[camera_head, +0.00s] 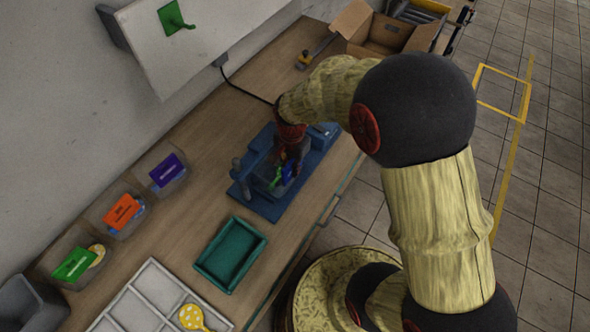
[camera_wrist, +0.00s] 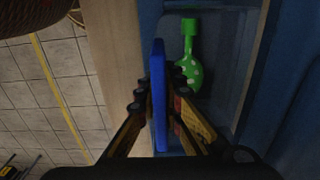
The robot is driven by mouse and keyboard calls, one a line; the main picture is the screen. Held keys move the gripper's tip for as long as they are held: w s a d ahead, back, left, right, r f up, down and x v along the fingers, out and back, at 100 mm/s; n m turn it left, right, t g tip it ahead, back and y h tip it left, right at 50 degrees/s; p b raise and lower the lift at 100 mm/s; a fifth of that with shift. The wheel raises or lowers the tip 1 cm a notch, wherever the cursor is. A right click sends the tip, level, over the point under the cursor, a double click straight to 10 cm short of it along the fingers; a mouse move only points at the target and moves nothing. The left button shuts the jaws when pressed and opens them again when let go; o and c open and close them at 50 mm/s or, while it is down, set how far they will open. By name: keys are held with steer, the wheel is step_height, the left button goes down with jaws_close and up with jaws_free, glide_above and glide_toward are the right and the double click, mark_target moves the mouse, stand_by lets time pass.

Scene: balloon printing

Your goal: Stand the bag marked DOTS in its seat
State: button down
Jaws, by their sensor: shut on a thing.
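My gripper (camera_head: 289,150) points down over the blue fixture (camera_head: 262,205) on the bench. In the wrist view my gripper (camera_wrist: 160,95) is shut on a thin upright blue panel (camera_wrist: 158,65), seen edge-on. The panel also shows in the head view (camera_head: 288,171), partly behind the fingers. A green balloon with white dots (camera_wrist: 188,75) lies right beside it, over a grey surface (camera_wrist: 215,45). I cannot read any marking on the panel, and I cannot tell whether the grey surface is part of a bag or the seat.
Grey bins with purple (camera_head: 168,169), orange (camera_head: 122,213) and green (camera_head: 74,264) labels line the wall. A teal tray (camera_head: 203,265) and a white compartment tray (camera_head: 150,268) with a yellow dotted balloon (camera_head: 191,317) lie nearer. An open cardboard box (camera_head: 353,20) stands at the back.

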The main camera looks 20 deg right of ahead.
steer(key=c, duration=1.8)
jaws_free()
steer(key=shift+c, duration=0.2)
step_height(320, 180, up, 7)
steer(key=s+d+p, duration=0.1)
steer(key=s+p, duration=0.1)
steer(key=p, duration=0.3)
steer(key=shift+s+d, duration=0.25)
steer(key=shift+d, duration=0.1)
